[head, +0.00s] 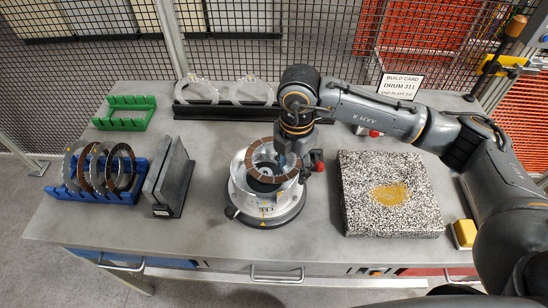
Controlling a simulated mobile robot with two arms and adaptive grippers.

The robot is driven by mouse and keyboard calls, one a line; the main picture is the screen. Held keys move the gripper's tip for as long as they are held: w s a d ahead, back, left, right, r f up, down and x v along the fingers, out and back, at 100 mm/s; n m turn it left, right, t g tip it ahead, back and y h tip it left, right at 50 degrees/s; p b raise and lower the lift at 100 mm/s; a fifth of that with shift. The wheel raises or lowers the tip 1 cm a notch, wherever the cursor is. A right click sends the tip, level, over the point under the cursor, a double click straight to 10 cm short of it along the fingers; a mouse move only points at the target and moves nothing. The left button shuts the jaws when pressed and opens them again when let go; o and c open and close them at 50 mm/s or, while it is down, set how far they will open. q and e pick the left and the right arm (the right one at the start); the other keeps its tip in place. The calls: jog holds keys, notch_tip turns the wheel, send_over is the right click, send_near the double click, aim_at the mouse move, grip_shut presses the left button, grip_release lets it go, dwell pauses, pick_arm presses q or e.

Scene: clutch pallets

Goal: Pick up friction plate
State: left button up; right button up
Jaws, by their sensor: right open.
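My right gripper (282,163) points down over the clear drum (262,205) on its round grey base. It is open. A ring with brown friction segments (258,178) lies at the top of the drum, below and around the gripper; my gripper and wrist hide part of it. I cannot tell whether the fingers touch it. A blue rack (100,200) at the left holds several upright discs, some plain grey (69,165) and some dark brown friction plates (121,168). My left gripper is not in view.
A green rack (125,114) looks empty. A dark upright block (175,180) stands between blue rack and drum. A black rack (215,110) with clear discs is behind. A speckled slab (390,215), a yellow block (464,234) and a build card (400,86) are at right.

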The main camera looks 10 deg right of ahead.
jog(key=shift+s+d, duration=0.15)
grip_shut()
jog(key=shift+r, duration=0.15)
